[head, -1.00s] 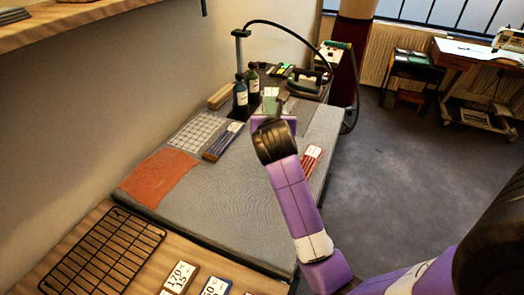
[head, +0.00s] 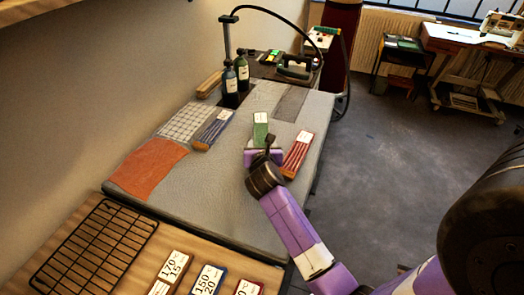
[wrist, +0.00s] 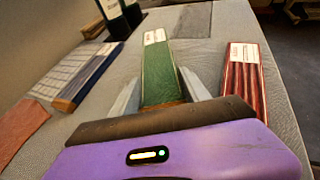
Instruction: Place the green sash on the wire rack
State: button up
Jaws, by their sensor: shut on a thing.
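The green sash (head: 260,130) is a narrow folded strip with a white label at its far end. It also shows in the wrist view (wrist: 158,75), lying lengthwise between the two fingers. My gripper (head: 259,143) is shut on its near end, over the grey padded table. I cannot tell how high above the pad the sash is. The black wire rack (head: 96,247) lies empty on the wooden surface at the lower left of the head view, well away from my gripper.
A red striped strip (head: 298,155) lies close to the right of my gripper, a blue one (head: 213,129) to the left. An orange cloth (head: 148,167) lies on the pad towards the rack. Number cards (head: 207,281) stand right of the rack. Bottles (head: 229,79) and an iron (head: 295,68) are behind.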

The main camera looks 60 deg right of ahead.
jog(key=shift+f, duration=1.3)
jog(key=shift+f, duration=0.1)
jog(key=o, duration=1.4)
